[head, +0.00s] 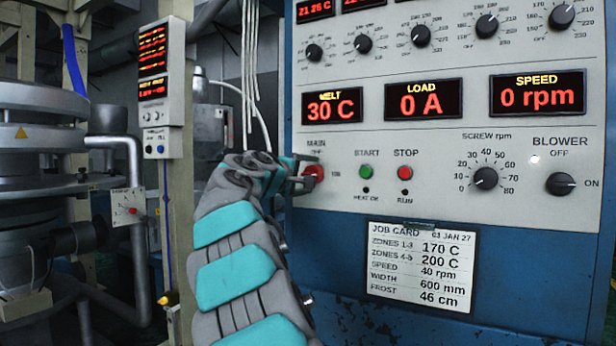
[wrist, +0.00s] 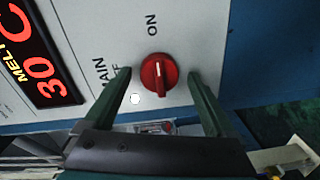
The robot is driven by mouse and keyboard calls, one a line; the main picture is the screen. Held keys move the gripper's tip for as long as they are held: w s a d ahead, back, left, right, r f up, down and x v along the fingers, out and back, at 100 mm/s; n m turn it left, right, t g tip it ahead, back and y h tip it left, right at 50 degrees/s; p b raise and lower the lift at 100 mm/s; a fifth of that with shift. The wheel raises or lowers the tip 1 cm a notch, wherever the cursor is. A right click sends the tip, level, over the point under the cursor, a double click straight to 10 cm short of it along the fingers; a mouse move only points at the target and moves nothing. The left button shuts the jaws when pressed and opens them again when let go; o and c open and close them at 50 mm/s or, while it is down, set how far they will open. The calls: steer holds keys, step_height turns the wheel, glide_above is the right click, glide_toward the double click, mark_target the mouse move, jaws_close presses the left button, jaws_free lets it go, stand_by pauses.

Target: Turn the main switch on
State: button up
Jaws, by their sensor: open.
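The main switch is a round red knob (head: 316,172) on the grey control panel, under the label MAIN, partly hidden by my gripper in the head view. The wrist view shows the knob (wrist: 154,70) whole, with a raised ridge running roughly up and down in that picture. ON is printed above it there; the OFF label at its left is partly covered by a finger. My gripper (wrist: 160,75) is open, with one finger on each side of the knob. Small gaps show between fingers and knob. In the head view my gripper (head: 303,173) reaches the panel from the left.
To the right are the green start button (head: 366,172), red stop button (head: 405,173), screw dial (head: 486,178) and blower knob (head: 560,184). Displays (head: 332,108) read 30 C, 0 A and 0 rpm. A job card (head: 421,267) hangs below. A post with a display box (head: 161,75) stands left.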

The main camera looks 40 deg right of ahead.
steer(key=v, duration=0.7)
steer(key=shift+s+a, duration=0.2)
steer(key=shift+a, duration=0.15)
